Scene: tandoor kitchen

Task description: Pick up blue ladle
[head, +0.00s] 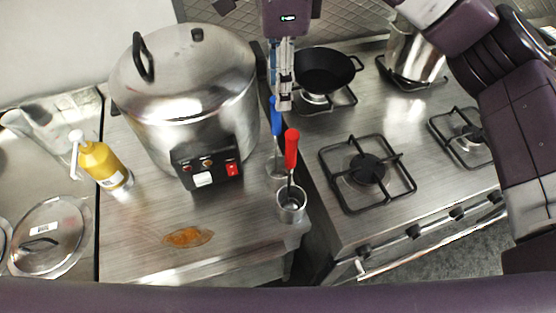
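The blue ladle (277,122) stands upright with its blue handle up, just right of the big steel pot. Its lower end is in a small steel cup (275,170), partly hidden behind the red-handled ladle. My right gripper (284,102) points down from the top of the head view, its fingertips beside the top of the blue handle. The fingers show nearly edge-on, so I cannot tell whether they are open or touch the handle. My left gripper is not in view.
A red-handled ladle (291,150) stands in a steel holder (291,207) close in front. A large lidded pot (190,85) is left of the ladles. A stove with burners (367,170) and a black wok (325,70) is right. A yellow bottle (103,165) stands left.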

